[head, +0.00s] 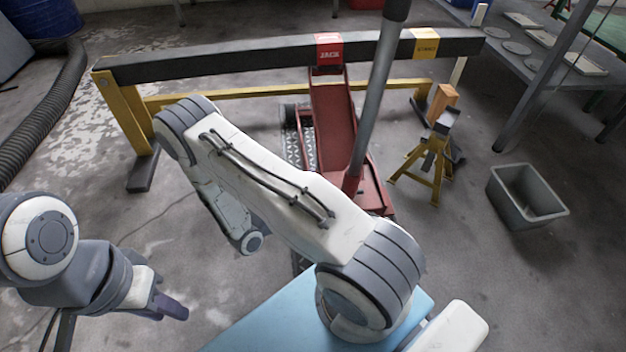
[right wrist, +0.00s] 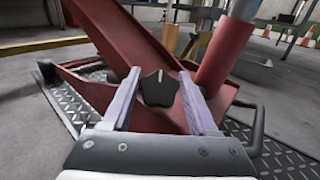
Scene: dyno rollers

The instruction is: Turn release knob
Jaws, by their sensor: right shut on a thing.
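The release knob (right wrist: 160,90) is a dark, lobed knob with a pale mark near its top, at the lower part of the red floor jack (right wrist: 112,30). My right gripper (right wrist: 160,74) has one finger on each side of the knob and is shut on it. In the head view the red jack (head: 334,110) stands under the black beam, with its grey handle (head: 376,90) rising up. My right arm hides the knob and right gripper there. My left gripper (head: 172,307) is at the lower left, away from the jack; its finger gap is not clear.
The black beam (head: 240,57) on yellow legs spans the back, with red and yellow labels. A yellow jack stand (head: 432,165) and a grey bin (head: 526,195) stand to the right. Tread plate (right wrist: 280,155) surrounds the jack's base. Floor at left is open.

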